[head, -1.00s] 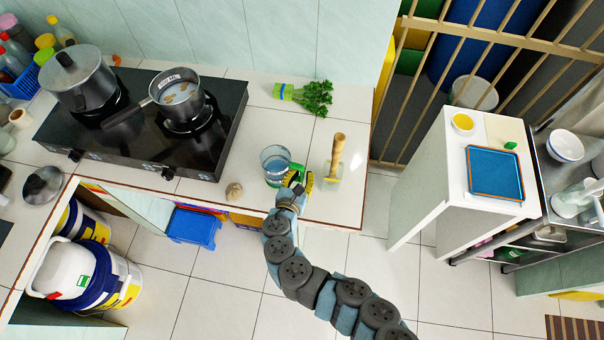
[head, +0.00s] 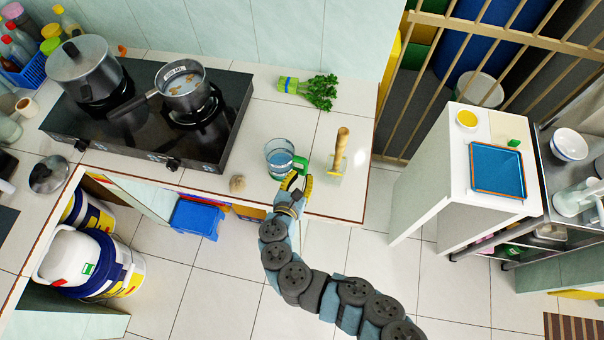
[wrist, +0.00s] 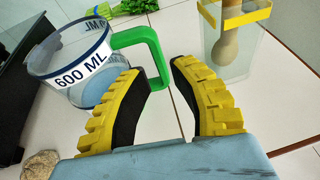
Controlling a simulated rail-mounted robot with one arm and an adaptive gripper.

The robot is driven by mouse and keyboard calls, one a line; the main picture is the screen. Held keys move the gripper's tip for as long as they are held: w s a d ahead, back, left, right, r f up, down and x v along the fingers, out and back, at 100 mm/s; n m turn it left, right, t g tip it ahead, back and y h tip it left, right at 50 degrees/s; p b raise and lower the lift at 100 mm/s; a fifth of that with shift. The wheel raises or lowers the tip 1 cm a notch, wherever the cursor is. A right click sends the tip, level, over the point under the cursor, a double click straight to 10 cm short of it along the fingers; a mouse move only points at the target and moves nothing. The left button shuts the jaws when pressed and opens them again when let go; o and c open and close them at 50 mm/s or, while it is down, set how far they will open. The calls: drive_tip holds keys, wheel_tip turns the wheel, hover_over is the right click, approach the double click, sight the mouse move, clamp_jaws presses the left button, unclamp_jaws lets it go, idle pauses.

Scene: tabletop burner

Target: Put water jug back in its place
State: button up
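The water jug (head: 279,158) is a clear jug with blue-tinted water and a green handle. It stands on the white tiled counter, right of the stove. In the wrist view the jug (wrist: 72,58) has a "600 ML" label, and its green handle (wrist: 150,50) points toward my gripper. My gripper (head: 296,181) is at the counter's front edge, just in front of the jug. In the wrist view its yellow fingers (wrist: 160,75) are apart, with nothing held between them. The handle is just beyond the left fingertip; I cannot tell whether they touch.
A clear holder with a wooden-handled tool (head: 339,158) stands right of the jug. The black stove (head: 150,125) holds a small pot (head: 183,92) and a larger pot (head: 84,68). A blue tray (head: 497,169) lies on the white cabinet.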

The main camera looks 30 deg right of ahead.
drive_tip(key=shift+v, duration=0.9)
drive_tip(key=o, duration=0.6)
drive_tip(key=shift+o, duration=0.2)
drive_tip(key=shift+r, duration=0.1)
drive_tip(key=s+a+r+p, duration=0.3)
drive_tip(key=r+p, duration=0.1)
drive_tip(key=r, duration=0.1)
drive_tip(key=shift+a, duration=0.3)
drive_tip(key=shift+r, duration=0.15)
